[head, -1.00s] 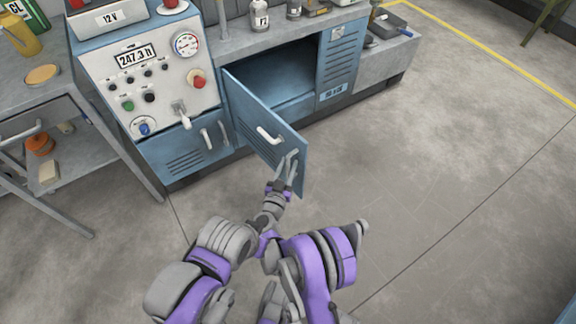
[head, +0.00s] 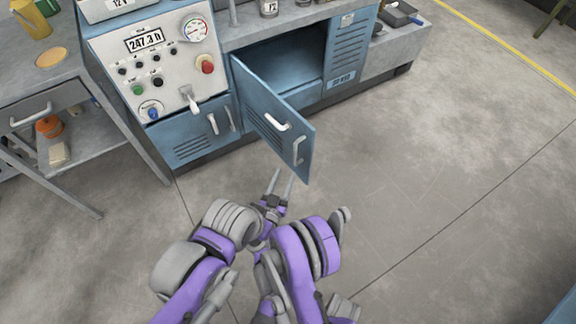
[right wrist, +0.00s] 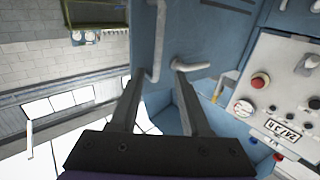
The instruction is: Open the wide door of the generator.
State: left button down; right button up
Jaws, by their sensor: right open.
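The generator's wide door (head: 263,105) is a blue panel with a white handle (head: 272,121) and a second grey handle (head: 298,150) near its free edge. It stands swung well out from the cabinet, and the dark opening (head: 285,65) behind it shows. My right gripper (head: 281,181) is open and empty, just below and in front of the door's free lower corner, apart from it in the head view. In the right wrist view both handles show beyond the spread fingers (right wrist: 157,80), one vertical (right wrist: 158,40) and one slanted (right wrist: 192,66).
A control panel (head: 160,65) with gauge and buttons is left of the door. A narrower closed door (head: 190,140) sits below it. A grey side table (head: 60,115) with a shelf stands at left. The floor (head: 420,180) to the right is clear.

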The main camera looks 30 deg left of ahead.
jog(key=shift+s+d, duration=0.1)
jog(key=shift+s, duration=0.25)
